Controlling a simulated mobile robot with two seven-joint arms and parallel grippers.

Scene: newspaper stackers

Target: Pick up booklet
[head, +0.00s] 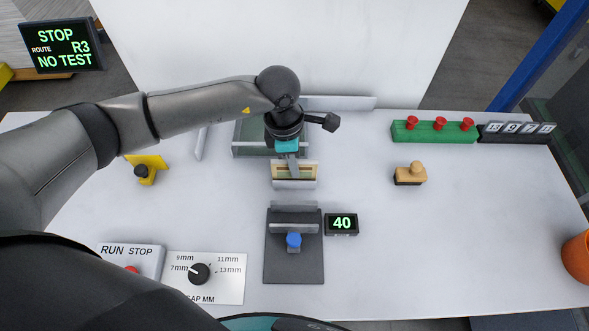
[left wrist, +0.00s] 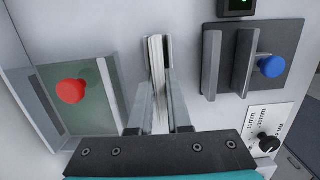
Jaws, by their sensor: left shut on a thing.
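The booklet (head: 294,171) is a thin cream-coloured block at the middle of the table, below my left gripper (head: 290,160). In the left wrist view the booklet (left wrist: 157,60) shows edge-on as a pale strip of pages with a darker cover side. The fingers of my left gripper (left wrist: 159,92) are shut on it, one on each side. I cannot tell whether its bottom touches the table. My right gripper is not in view.
A green-floored tray (head: 235,148) with a red knob (left wrist: 71,91) stands behind the booklet. A dark fixture (head: 277,268) with a blue knob (head: 293,240) is in front, beside a display reading 40 (head: 342,223). A wooden-handled stamp (head: 410,174) sits right, amid clear table.

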